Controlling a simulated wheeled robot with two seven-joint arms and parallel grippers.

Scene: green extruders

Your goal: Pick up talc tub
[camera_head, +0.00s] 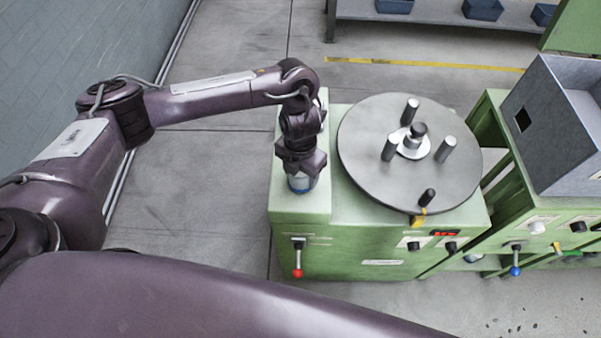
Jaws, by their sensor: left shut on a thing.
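The talc tub (301,184) is a small pale and blue container on the left part of the green machine's top. Only its lower part shows below my gripper. My left gripper (301,172) points down over the tub and is shut on it. The gripper hides the tub's upper part. I cannot tell whether the tub touches the surface. My right gripper is not in view.
A round grey turntable (370,175) with upright pegs stands just right of the tub. A lever with a red knob (297,272) is on the machine's front. A grey metal box (555,120) stands at the right. Open floor lies to the left.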

